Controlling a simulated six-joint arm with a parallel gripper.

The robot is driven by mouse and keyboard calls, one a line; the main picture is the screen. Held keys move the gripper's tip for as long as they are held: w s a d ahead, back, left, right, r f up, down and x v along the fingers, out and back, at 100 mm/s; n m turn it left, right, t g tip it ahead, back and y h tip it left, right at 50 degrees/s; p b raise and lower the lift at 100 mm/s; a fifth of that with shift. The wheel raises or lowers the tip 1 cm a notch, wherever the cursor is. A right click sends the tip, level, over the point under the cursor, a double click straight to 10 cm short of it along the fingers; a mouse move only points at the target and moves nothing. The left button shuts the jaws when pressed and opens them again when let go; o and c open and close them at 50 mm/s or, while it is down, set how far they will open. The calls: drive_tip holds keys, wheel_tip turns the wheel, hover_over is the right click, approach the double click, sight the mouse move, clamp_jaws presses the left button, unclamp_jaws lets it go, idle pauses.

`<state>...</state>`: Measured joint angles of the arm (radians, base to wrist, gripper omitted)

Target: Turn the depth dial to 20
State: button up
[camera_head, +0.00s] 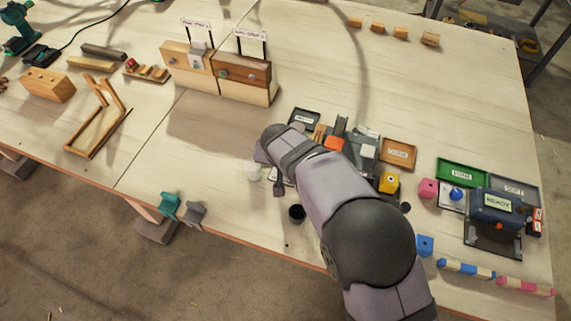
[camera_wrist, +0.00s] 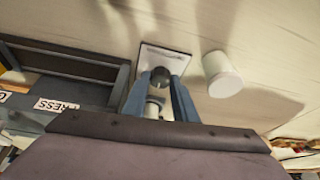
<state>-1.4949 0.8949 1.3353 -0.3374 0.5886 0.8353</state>
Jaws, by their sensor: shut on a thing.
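The depth dial (camera_wrist: 160,75) shows in the wrist view as a dark round knob on a pale square plate (camera_wrist: 165,56). The blue fingers of my gripper (camera_wrist: 160,88) stand on either side of the knob and are shut on it. A pale cylindrical piece shows between the fingers, below the knob. No scale mark or number can be read, so the dial's setting cannot be told. In the head view my arm covers most of the gripper and the dial.
A white cylinder (camera_wrist: 222,74) stands close to the right of the plate; it also shows in the head view (camera_head: 254,171). A dark frame (camera_wrist: 60,58) is on the left.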

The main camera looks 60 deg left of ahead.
drive_tip(key=shift+f+b, duration=0.15)
drive_tip(key=shift+b, duration=0.2)
drive_tip(key=shift+s+a+f+m+b, duration=0.1)
drive_tip(key=shift+m+b, duration=0.6)
drive_tip(key=shift+b, duration=0.3)
drive_tip(key=m+t+h+b, duration=0.1)
drive_tip(key=m+b, duration=0.1)
drive_tip(key=shift+a+b, duration=0.1)
drive_tip(key=shift+b, duration=0.25)
drive_tip(key=m, duration=0.3)
drive_tip(key=shift+r+t+h, duration=0.25)
drive_tip(key=shift+t+h, duration=0.05)
drive_tip(key=shift+h, duration=0.1)
drive_tip(key=shift+s+a+r+m+h+p, duration=0.1)
drive_tip(key=shift+m+h+p, duration=0.5)
drive_tip(key=shift+m, duration=0.9)
drive_tip(key=o, duration=1)
drive_tip(key=shift+o, duration=0.2)
